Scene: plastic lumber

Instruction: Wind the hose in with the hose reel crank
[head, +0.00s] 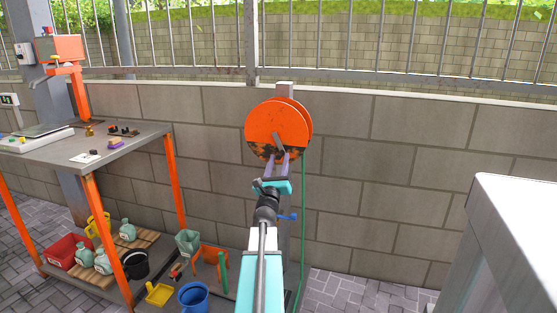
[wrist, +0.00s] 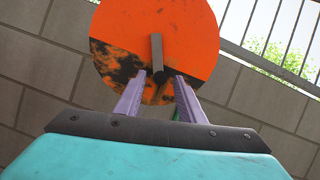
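The hose reel (head: 268,124) is an orange disc with dark worn patches on its lower part, mounted on a post in front of the block wall. A dark grey crank (wrist: 157,58) sits on its face, also seen in the head view (head: 279,143). The green hose (head: 303,220) hangs from the reel's right side down to the ground. My gripper (wrist: 159,80) has its two purple fingers apart, one on each side of the crank's lower end. Whether the fingers touch the crank is not clear. The gripper also shows in the head view (head: 279,162), just below the reel.
A grey workbench (head: 112,150) with orange legs stands at left, with small items on top and bottles, bins and a blue bucket (head: 193,297) below. A pale box-like surface (head: 510,225) is at right. The wall (head: 400,150) is close behind the reel.

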